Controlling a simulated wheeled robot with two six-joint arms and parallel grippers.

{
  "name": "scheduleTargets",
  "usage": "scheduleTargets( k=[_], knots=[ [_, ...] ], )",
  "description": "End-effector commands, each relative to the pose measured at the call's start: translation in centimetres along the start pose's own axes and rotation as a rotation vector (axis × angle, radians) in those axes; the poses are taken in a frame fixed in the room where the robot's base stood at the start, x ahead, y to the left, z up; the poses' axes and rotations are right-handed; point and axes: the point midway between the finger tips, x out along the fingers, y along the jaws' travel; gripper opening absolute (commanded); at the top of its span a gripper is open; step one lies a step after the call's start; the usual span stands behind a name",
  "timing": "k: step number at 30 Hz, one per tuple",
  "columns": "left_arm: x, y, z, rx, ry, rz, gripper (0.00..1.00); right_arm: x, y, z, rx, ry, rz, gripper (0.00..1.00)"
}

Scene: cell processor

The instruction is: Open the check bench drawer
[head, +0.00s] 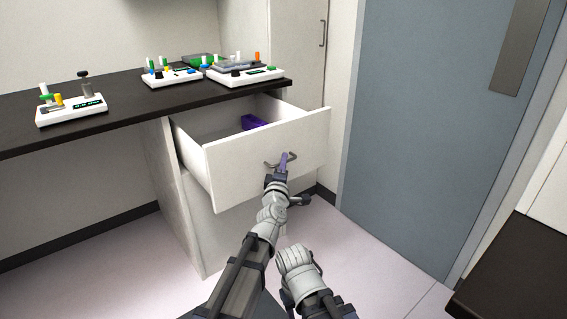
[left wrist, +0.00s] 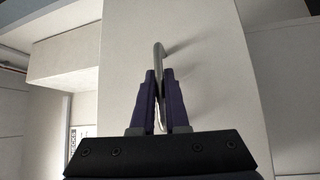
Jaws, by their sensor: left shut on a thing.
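The check bench drawer (head: 262,150) is white and stands well out from under the dark bench top in the head view. Its inside shows, with a purple item (head: 252,122) near the back. A grey bar handle (head: 291,156) is on its front. My left gripper (head: 283,160) is shut on this handle. In the left wrist view the purple fingers (left wrist: 161,100) close on both sides of the handle (left wrist: 159,58). Part of my right arm shows low in the head view, but its gripper fingers do not show.
The dark bench top (head: 130,103) carries several white devices (head: 72,108) with coloured parts. A grey door (head: 420,130) stands to the right, and a dark surface (head: 515,265) is at the lower right. Pale floor lies clear at the left.

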Motion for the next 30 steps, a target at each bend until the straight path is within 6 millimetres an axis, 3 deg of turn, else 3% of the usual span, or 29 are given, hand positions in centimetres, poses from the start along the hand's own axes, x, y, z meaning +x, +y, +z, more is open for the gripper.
scheduleTargets(
  k=[15, 16, 23, 30],
  knots=[
    [0.01, 0.01, -0.05, 0.0, 0.001, 0.001, 0.0, 0.0, 0.0, -0.02, 0.0, 0.0, 0.0, 0.5],
    [0.01, 0.01, -0.05, 0.0, 0.001, 0.001, 0.16, 0.0, 0.0, -0.01, 0.0, 0.0, 0.0, 0.5],
    [0.02, 0.02, -0.03, 0.0, 0.001, 0.001, 0.42, 0.0, 0.0, -0.01, 0.0, 0.0, 0.0, 0.5],
    [-0.01, 0.02, -0.02, 0.0, 0.001, 0.001, 0.42, 0.0, 0.0, -0.01, 0.0, 0.0, 0.0, 0.5]
  ],
)
